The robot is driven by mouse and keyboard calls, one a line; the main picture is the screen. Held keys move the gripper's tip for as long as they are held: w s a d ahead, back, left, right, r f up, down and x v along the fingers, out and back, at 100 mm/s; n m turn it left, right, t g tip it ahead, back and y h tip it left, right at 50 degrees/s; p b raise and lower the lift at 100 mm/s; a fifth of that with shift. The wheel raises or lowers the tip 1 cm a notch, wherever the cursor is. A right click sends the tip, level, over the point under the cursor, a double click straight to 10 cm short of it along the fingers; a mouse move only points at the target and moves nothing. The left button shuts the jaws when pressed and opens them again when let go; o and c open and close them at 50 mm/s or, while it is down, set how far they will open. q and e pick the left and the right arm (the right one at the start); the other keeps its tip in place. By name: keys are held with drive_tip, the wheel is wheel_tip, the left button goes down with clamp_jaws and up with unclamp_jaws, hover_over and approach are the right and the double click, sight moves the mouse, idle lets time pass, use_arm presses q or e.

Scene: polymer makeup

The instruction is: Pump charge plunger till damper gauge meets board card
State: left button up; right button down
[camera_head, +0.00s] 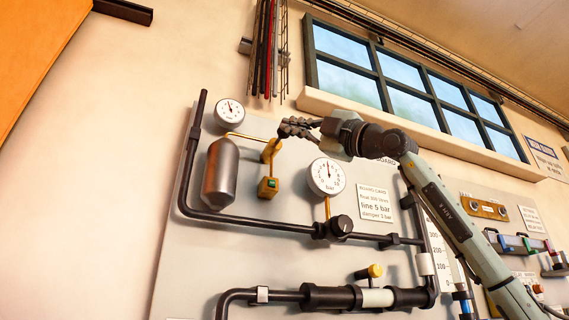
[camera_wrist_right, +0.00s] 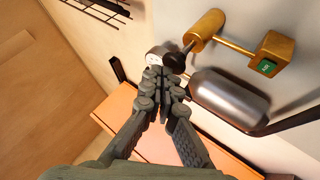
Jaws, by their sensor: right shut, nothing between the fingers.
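The brass charge plunger (camera_head: 271,151) sits on the board beside the silver damper vessel (camera_head: 221,174). Its black knob (camera_wrist_right: 175,62) shows in the wrist view, right by my fingertips; I cannot tell whether they touch. My right gripper (camera_head: 284,129) is shut and empty at the plunger's upper end; its fingers also show in the wrist view (camera_wrist_right: 163,76). The small damper gauge (camera_head: 230,112) has its needle near the top, slightly left; its figures are too small to read. The board card (camera_head: 374,206) appears to read line 5 bar, damper 3 bar. My left gripper is not in view.
A brass block with a green label (camera_head: 268,188) joins the plunger by a thin rod. A larger bar gauge (camera_head: 326,177) and black knob (camera_head: 341,225) are to the right. Black pipes (camera_head: 245,221) run below. A window ledge (camera_head: 400,128) is above my right arm.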

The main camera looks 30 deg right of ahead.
sight(286, 134)
drive_tip(key=shift+w+d+p, duration=0.1)
drive_tip(key=shift+w+p, duration=0.35)
drive_tip(key=shift+w, duration=1.15)
idle(1.2)
drive_tip(key=shift+s, duration=0.1)
drive_tip(key=s+b, duration=0.3)
drive_tip(key=shift+s, duration=0.4)
idle(0.4)
drive_tip(key=s, duration=0.1)
drive_tip(key=s+b, duration=0.1)
drive_tip(key=s, duration=0.1)
drive_tip(key=s+b, duration=0.1)
drive_tip(key=s, duration=0.1)
drive_tip(key=shift+a, duration=0.25)
